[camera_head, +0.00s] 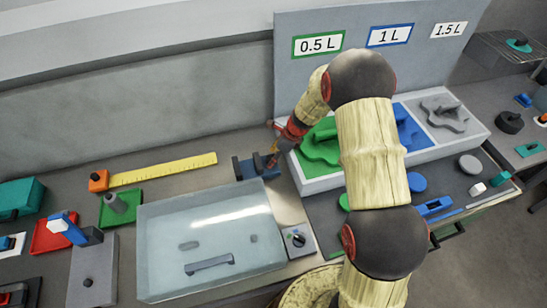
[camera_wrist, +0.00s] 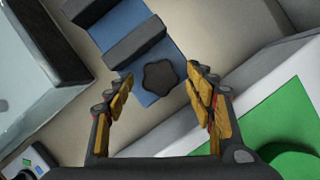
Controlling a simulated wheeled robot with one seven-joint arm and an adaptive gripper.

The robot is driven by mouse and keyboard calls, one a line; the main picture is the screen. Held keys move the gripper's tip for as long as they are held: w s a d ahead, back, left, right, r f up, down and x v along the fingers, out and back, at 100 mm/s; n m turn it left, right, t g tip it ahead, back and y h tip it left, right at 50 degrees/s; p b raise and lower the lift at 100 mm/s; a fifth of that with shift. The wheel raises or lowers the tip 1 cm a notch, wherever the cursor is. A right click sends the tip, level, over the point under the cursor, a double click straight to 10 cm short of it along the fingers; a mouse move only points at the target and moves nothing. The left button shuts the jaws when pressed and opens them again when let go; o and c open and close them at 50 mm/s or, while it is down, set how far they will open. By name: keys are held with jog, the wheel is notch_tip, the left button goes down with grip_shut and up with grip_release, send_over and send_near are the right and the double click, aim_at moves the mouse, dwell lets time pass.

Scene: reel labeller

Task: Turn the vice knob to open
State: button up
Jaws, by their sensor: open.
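The vice is a small blue block with dark grey jaws (camera_head: 242,168), on the bench left of the green-labelled bin in the head view. In the wrist view its blue body (camera_wrist: 136,50) and two dark jaws fill the top middle. Its dark star-shaped knob (camera_wrist: 160,77) faces my gripper. My gripper (camera_wrist: 161,80) is open and empty, with one yellow-padded finger on each side of the knob's line. The knob appears at or just beyond the fingertips; I cannot tell whether they touch it. In the head view my gripper (camera_head: 274,152) is small and partly hides the knob end.
A clear-lidded box (camera_head: 212,277) stands in front of the vice, with a small dial unit (camera_head: 297,241) beside it. The white bin tray (camera_head: 318,184) is close on the right. A yellow ruler (camera_head: 165,171) lies to the left. Bare bench shows around the vice.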

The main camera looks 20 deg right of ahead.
jog(key=c, duration=0.3)
jog(key=c, duration=0.8)
jog(key=shift+c, duration=0.5)
